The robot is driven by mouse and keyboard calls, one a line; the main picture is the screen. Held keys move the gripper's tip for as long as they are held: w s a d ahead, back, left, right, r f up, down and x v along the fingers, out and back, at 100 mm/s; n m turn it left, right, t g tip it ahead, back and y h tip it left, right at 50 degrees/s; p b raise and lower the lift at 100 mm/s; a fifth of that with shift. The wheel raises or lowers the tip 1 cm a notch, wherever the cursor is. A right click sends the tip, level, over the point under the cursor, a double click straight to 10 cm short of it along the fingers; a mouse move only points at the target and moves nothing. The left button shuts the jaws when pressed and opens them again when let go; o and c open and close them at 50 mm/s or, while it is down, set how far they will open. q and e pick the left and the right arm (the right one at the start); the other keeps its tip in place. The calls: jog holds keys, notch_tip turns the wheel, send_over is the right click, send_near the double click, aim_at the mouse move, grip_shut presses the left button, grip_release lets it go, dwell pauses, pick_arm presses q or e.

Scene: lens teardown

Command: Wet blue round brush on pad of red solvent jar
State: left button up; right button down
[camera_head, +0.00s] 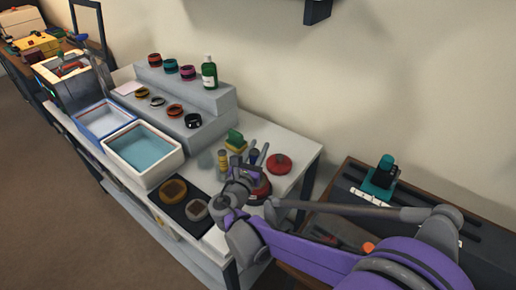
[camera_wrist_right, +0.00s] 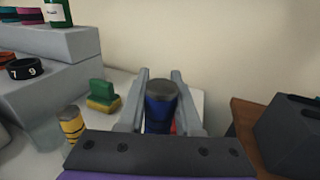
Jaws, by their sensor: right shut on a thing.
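My right gripper (camera_head: 259,151) is shut on the blue round brush (camera_head: 254,157), above the near right part of the white table. In the right wrist view the brush (camera_wrist_right: 160,110) is a blue cylinder with a dark grey end, between the two grey fingers (camera_wrist_right: 160,88). A red jar-like object (camera_head: 261,191), probably the solvent jar, is partly hidden by my gripper and wrist. A round red lid-like piece (camera_head: 279,164) lies just right of the gripper. Brush tip and pad are hidden, so contact cannot be told. My left gripper is out of view.
A yellow-banded cylinder (camera_head: 222,161) and a green-and-yellow block (camera_head: 236,140) stand close left of the gripper. A dark mat (camera_head: 178,209) with round parts lies nearer. Trays (camera_head: 108,151) and a grey stepped stand (camera_head: 203,130) with rings and a green bottle (camera_head: 209,73) are farther left.

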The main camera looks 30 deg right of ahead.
jog(key=shift+f+b, duration=0.35)
jog(key=shift+f, duration=0.2)
dwell(1.1)
notch_tip(320, 180, up, 7)
jog(key=p, duration=0.5)
dwell(0.4)
dwell(0.6)
